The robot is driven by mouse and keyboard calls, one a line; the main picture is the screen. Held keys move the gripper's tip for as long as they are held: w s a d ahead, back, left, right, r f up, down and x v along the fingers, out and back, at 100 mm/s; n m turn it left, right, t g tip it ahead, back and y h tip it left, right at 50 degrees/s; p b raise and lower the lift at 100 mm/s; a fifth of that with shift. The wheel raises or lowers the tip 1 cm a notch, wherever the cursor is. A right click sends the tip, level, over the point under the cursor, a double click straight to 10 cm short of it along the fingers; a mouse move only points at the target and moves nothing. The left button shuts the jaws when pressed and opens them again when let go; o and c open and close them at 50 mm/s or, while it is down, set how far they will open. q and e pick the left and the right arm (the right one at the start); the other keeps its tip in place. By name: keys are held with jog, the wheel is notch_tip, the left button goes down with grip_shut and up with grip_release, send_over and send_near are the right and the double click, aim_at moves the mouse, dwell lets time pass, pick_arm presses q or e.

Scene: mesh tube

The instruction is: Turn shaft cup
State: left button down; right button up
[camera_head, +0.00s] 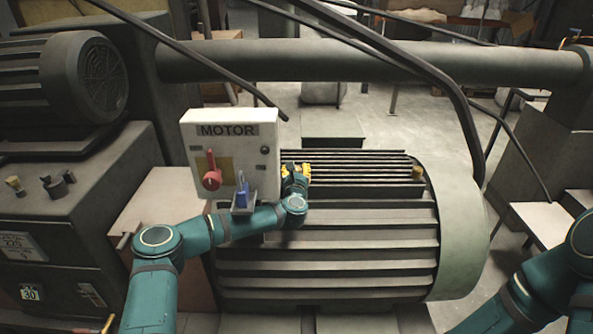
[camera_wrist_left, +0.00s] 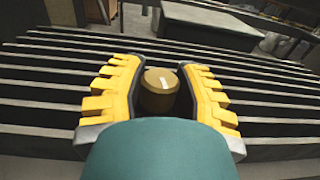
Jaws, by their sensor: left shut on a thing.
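A brass shaft cup (camera_wrist_left: 159,91) with a pale mark on its top sits between the yellow fingers of my left gripper (camera_wrist_left: 160,92) in the left wrist view. The gripper is shut on the cup, with the fingers on its left and right sides. In the head view my left gripper (camera_head: 298,172) is over the top left of the finned motor (camera_head: 330,235), just right of the MOTOR box, and hides the cup there. A second, similar brass cup (camera_head: 418,172) stands at the motor's right end, clear of the gripper. My right gripper is not in view.
The white MOTOR box (camera_head: 225,150), with a red switch (camera_head: 211,180) and a blue part (camera_head: 242,193), stands close beside my left wrist. Dark cables and a thick horizontal pipe (camera_head: 350,62) pass behind and above the motor.

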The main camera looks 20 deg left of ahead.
pick_arm(q)
jog(key=shift+f+m+t+h, duration=0.1)
jog(key=shift+m+t+h, duration=0.2)
jog(key=shift+m+h, duration=1.35)
jog(key=shift+h, duration=0.75)
jog(key=c, duration=0.6)
grip_release()
jog(key=shift+n+y, duration=0.35)
jog(key=shift+y, duration=0.05)
